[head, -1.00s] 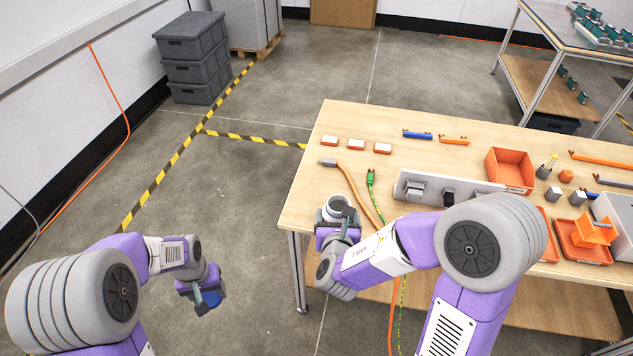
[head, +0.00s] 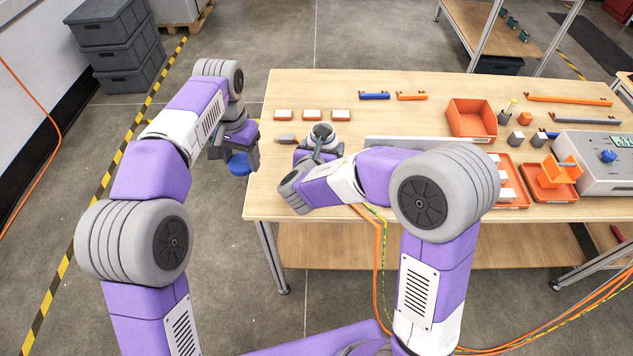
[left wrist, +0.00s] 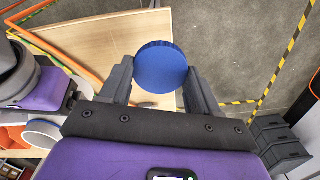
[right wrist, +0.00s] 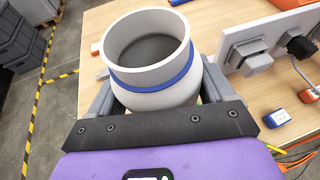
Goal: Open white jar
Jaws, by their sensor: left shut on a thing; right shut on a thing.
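The white jar (head: 321,132) is open at the top, with a blue ring around its neck; in the right wrist view the jar (right wrist: 152,62) looks empty and upright. My right gripper (head: 318,150) is shut around its body, over the left part of the table; I cannot tell whether the jar touches the tabletop. The blue round lid (head: 239,166) is off the jar. My left gripper (head: 236,148) is shut on the lid, also clear in the left wrist view (left wrist: 161,66), and holds it in the air left of the table edge.
The wooden table (head: 262,200) carries small orange-and-white blocks (head: 312,115), a grey connector panel (head: 400,141), an orange bin (head: 470,118) and a grey device (head: 600,165). Orange and green cables (head: 379,250) hang off the front edge. Grey crates (head: 120,45) stand on the floor at the back left.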

